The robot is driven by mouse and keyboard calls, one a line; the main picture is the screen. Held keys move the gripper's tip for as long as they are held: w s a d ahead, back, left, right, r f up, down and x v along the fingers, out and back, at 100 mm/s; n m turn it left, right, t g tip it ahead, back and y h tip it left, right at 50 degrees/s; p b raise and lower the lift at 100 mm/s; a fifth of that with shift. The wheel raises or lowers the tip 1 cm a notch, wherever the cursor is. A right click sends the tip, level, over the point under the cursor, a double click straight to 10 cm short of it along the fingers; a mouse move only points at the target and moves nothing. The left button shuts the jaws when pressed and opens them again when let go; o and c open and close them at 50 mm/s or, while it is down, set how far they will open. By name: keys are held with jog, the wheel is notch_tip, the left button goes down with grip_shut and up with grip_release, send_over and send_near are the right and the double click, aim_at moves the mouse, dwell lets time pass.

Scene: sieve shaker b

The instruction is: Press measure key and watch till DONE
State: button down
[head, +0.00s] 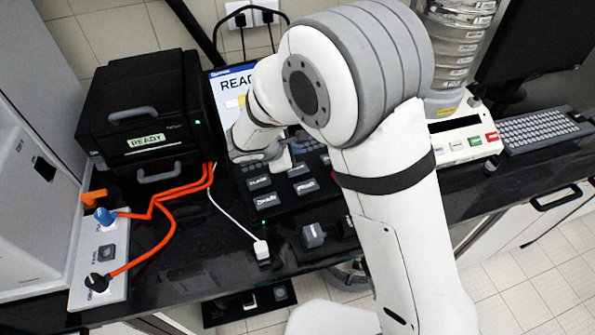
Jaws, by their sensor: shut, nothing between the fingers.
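A black key panel (265,200) with several dark labelled keys lies on the dark bench at the middle of the head view. Their labels are too small to read surely, so I cannot tell which is the measure key. Behind it a screen (232,84) shows "READ" in large letters; my arm covers the rest of it. My gripper (281,166) is shut and empty, pointing down over the back part of the panel. I cannot tell whether its tip touches a key. The arm hides some keys.
A black printer-like unit (150,110) labelled "READY" stands at the left. Orange cables (158,207) run to a white control box (100,265). A sieve stack (457,45) on a white base and a keyboard (545,130) are at the right.

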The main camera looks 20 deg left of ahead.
aim_at(294, 171)
notch_tip(294, 171, down, 4)
jog(key=b, duration=0.3)
jog(key=shift+f, duration=0.2)
dwell(1.7)
jog(key=shift+f+b, duration=0.35)
jog(key=shift+b, duration=0.3)
jog(key=shift+f+b, duration=0.5)
jog(key=shift+b, duration=0.1)
dwell(0.4)
jog(key=shift+r, duration=0.1)
jog(key=shift+r+p, duration=0.5)
jog(key=shift+r, duration=0.3)
jog(key=shift+r+p, duration=1.5)
jog(key=shift+r, duration=1.05)
